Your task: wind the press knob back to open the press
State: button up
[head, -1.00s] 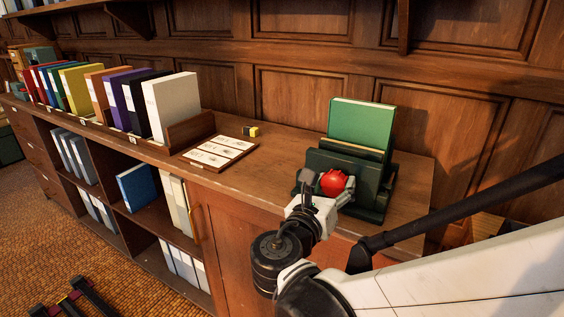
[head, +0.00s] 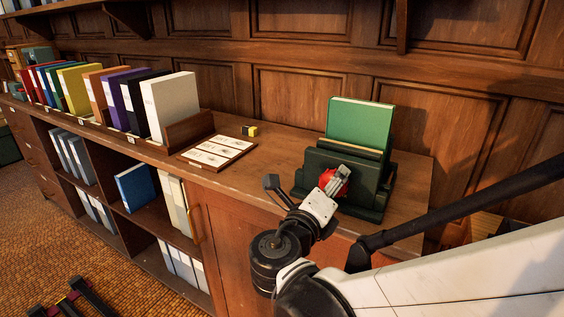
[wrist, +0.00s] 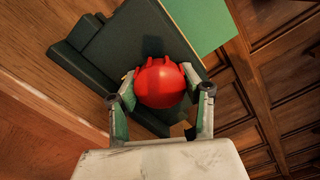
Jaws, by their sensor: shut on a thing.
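The press (head: 312,186) is dark green and stands on the right end of the wooden counter, with a green book (head: 360,122) upright in it. The red press knob (head: 327,178) is on the press's front, partly hidden by my gripper (head: 342,180) in the head view. In the wrist view the knob (wrist: 162,84) sits between the two fingers of my gripper (wrist: 164,92), which is shut on it. The wrist is rolled, so the press looks tilted in the wrist view. Whether the press's jaws have a gap at the book cannot be told.
A row of coloured books (head: 125,97) stands at the left of the counter (head: 270,165). A card board (head: 218,151) lies flat near the middle, with a small yellow and black item (head: 250,130) behind it. The panelled wall is close behind the press.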

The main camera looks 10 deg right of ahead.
jog(key=o, duration=1.3)
jog(key=shift+c, duration=0.2)
jog(key=shift+a, duration=0.1)
jog(key=v, duration=0.9)
jog(key=shift+p, duration=0.3)
